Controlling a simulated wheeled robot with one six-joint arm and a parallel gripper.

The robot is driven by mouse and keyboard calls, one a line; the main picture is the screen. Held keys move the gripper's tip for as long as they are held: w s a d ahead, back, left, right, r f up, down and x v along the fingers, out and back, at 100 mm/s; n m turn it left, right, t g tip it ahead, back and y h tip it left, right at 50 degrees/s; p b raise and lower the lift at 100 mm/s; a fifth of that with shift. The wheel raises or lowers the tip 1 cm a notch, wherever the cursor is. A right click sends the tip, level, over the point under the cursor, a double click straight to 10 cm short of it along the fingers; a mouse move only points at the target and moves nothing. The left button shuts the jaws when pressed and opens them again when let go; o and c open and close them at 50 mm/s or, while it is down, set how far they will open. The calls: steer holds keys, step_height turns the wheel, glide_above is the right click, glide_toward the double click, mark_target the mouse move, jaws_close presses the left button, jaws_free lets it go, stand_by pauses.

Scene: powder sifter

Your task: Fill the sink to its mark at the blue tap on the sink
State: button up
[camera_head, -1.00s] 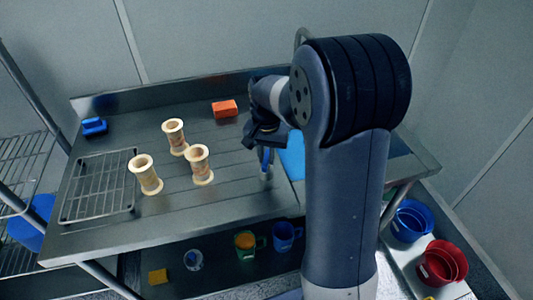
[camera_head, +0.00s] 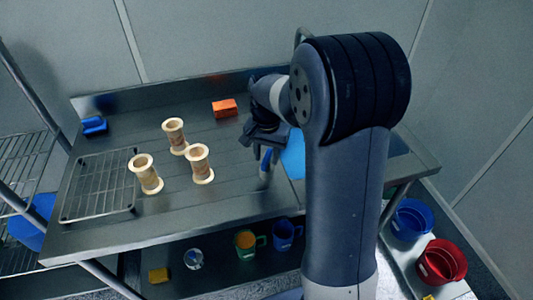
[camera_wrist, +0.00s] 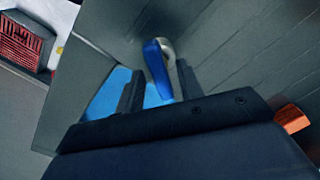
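A small blue handle with a grey metal part (camera_wrist: 157,68) shows in the wrist view, between and beyond my gripper's (camera_wrist: 158,85) two dark fingers. The fingers stand apart, and I cannot tell whether either touches it. In the head view the blue handle (camera_head: 265,160) is just below my gripper (camera_head: 264,146), over the steel counter. A flat light-blue area (camera_head: 293,155), seemingly in the sink, lies right of it, partly behind my arm; it also shows in the wrist view (camera_wrist: 110,92). I cannot make out a fill mark. A curved metal tube (camera_head: 301,36) rises behind my arm.
Three spool-shaped pieces (camera_head: 201,165) stand on the steel counter (camera_head: 225,200), beside a wire rack (camera_head: 98,187). An orange block (camera_head: 224,108) and a blue block (camera_head: 94,126) lie toward the back. Mugs (camera_head: 284,234) stand on the shelf below. Blue and red bowls (camera_head: 441,262) are at lower right.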

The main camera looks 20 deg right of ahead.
mark_target(266, 157)
step_height(266, 157, up, 11)
stand_by(0.7)
steer(key=shift+f, duration=0.1)
stand_by(1.2)
